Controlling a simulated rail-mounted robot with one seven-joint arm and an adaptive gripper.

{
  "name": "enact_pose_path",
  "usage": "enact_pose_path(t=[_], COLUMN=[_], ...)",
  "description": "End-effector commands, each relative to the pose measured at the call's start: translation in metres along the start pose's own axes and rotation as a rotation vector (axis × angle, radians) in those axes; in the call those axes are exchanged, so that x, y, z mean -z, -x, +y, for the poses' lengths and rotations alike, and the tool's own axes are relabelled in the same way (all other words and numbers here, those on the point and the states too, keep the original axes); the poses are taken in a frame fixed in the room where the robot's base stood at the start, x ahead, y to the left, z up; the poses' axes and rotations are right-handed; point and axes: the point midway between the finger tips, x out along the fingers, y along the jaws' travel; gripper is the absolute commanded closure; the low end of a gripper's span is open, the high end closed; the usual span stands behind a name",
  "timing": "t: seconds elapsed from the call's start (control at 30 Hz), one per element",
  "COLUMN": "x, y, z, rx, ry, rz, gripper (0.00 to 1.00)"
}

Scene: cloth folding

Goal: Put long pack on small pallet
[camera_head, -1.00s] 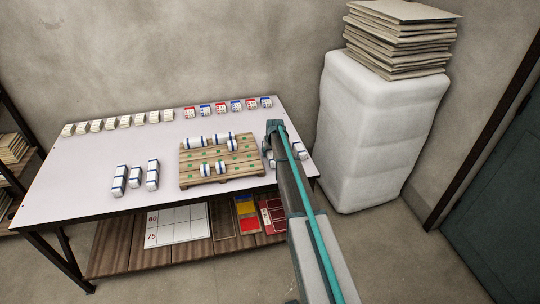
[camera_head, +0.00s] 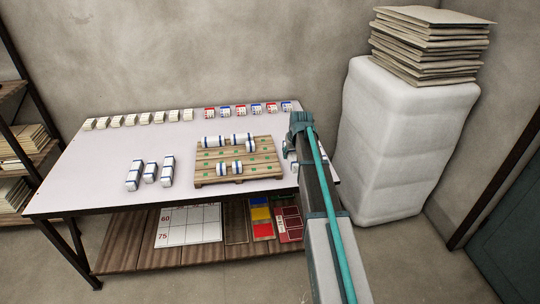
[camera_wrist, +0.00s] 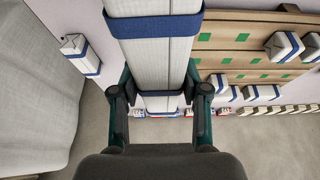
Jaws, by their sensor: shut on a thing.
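My gripper (camera_wrist: 158,108) is shut on a long white pack (camera_wrist: 153,50) with blue bands, which runs between its fingers in the wrist view. In the head view my arm hides most of the gripper and the pack, just right of the pallet. The small wooden pallet (camera_head: 205,178) with green marks stands on the table; it also shows at the right in the wrist view (camera_wrist: 260,60). White packs with blue bands (camera_head: 214,141) lie along its back, and shorter ones (camera_head: 237,167) near its front. The held pack appears beside the pallet, not over it.
The white table (camera_head: 100,150) also holds three packs (camera_head: 150,172) left of the pallet, and a row of small white packs and red and blue boxes behind. A loose pack (camera_wrist: 80,55) lies beside the held one. A tall wrapped block (camera_head: 400,140) stands right of the table.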

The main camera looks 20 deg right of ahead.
Motion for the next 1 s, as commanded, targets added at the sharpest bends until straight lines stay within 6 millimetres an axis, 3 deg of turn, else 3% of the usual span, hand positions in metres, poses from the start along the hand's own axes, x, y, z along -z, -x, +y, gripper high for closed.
enact_pose_path(t=[0.2,0.43,0.53,0.67,1.0], x=[0.036,0.078,0.087,0.096,0.153], y=[-0.008,0.003,0.007,-0.002,-0.059], z=[-0.044,-0.081,-0.081,-0.079,-0.077], rx=[0.018,0.012,0.002,-0.010,-0.010], ry=[0.046,0.032,0.005,-0.021,-0.022], rz=[0.005,0.004,0.001,0.001,0.001], gripper=[0.95,0.95,0.95,0.95,0.95])
